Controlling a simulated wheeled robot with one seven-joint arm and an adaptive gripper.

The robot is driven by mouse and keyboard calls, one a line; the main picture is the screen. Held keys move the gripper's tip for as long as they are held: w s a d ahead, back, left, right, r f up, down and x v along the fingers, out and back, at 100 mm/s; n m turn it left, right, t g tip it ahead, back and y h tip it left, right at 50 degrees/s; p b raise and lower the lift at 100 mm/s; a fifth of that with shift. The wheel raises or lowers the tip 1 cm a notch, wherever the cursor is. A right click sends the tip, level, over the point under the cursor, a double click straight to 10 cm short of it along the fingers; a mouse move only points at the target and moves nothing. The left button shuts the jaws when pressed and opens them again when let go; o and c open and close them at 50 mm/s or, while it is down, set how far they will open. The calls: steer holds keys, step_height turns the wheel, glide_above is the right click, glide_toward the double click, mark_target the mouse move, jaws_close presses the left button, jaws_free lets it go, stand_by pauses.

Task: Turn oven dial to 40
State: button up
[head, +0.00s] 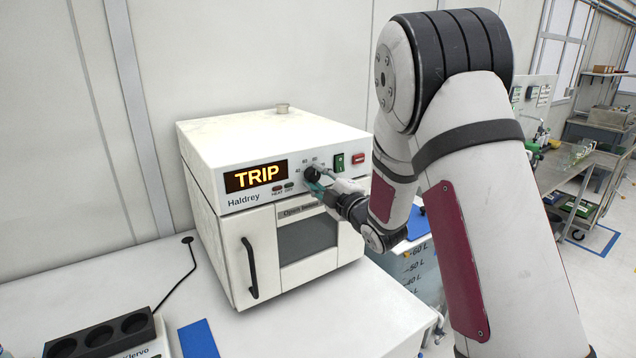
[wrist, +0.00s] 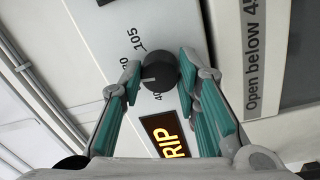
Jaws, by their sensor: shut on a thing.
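The white Haldrey oven (head: 213,165) stands on the bench, its lit display (head: 256,176) reading TRIP. Its dark round dial (head: 312,173) is on the front panel, right of the display; it also shows in the wrist view (wrist: 160,70). My gripper (head: 322,181) is at the dial, its teal-padded fingers (wrist: 158,70) on either side and shut on it. In the wrist view the dial's pale pointer line aims left, between the 40 mark (wrist: 158,96) and a partly covered mark ending in 0. The left fingertip hides part of the scale between them.
A green switch (head: 339,163) and a red button (head: 358,158) sit right of the dial. The oven door handle (head: 250,268) is below the display. A black block with round holes (head: 100,336) stands on the bench at front left.

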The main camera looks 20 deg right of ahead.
steer(key=n+b, duration=0.1)
steer(key=n, duration=0.3)
steer(key=n+y+b, duration=0.1)
steer(key=n+b, duration=0.1)
steer(key=n, duration=0.1)
steer(key=shift+w+n, duration=0.1)
steer(key=shift+n, duration=0.3)
steer(key=n+b, duration=0.3)
steer(key=n, duration=0.1)
steer(key=shift+n, duration=0.3)
steer(key=shift+n+g+b, duration=0.3)
steer(key=shift+n+b, duration=0.9)
steer(key=shift+n, duration=0.5)
steer(key=o, duration=1.2)
steer(key=shift+c, duration=0.2)
steer(key=shift+r, duration=0.1)
